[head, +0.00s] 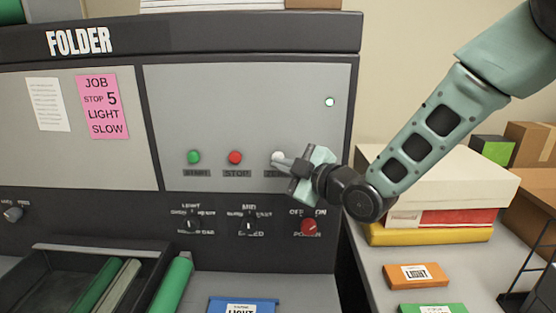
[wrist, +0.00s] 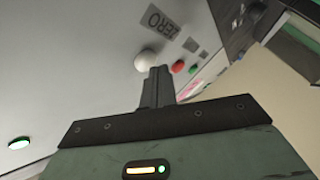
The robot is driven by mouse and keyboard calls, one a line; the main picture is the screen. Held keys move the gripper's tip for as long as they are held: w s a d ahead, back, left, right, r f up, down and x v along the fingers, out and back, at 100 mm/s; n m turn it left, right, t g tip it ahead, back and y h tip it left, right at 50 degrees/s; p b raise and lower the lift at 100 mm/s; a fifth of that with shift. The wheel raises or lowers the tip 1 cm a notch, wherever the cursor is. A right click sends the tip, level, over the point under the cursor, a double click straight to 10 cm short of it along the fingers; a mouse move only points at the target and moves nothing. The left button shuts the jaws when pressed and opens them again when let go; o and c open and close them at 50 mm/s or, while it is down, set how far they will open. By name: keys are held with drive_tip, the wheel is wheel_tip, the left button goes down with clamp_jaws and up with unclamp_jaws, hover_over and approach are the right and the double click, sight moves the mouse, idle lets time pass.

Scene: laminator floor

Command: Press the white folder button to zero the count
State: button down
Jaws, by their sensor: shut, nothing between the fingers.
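The white button (head: 278,156) is on the folder's grey panel (head: 250,115), right of the red stop button (head: 235,157) and the green start button (head: 194,157). Its label is partly covered by my gripper in the head view. My gripper (head: 279,162) is shut and empty, its fingertips at the white button. In the wrist view the white button (wrist: 146,61) sits just beyond the closed fingertips (wrist: 159,70), slightly to their left, beside a ZERO label (wrist: 160,20). I cannot tell whether the tips touch it.
Below are selector knobs (head: 248,222) and a red power knob (head: 309,227). A lit indicator (head: 330,102) is at the panel's upper right. Boxes (head: 450,180) stand on the right-hand table. A pink note (head: 102,105) is on the left panel.

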drive_tip(key=shift+w, duration=0.4)
idle(0.3)
drive_tip(key=shift+s+b, duration=0.1)
drive_tip(key=shift+b, duration=0.2)
drive_tip(key=shift+s+b, duration=0.45)
drive_tip(key=shift+s, duration=0.35)
drive_tip(key=shift+s+a+b, duration=0.1)
drive_tip(key=shift+s+b, duration=1.1)
drive_tip(key=shift+s, duration=1.3)
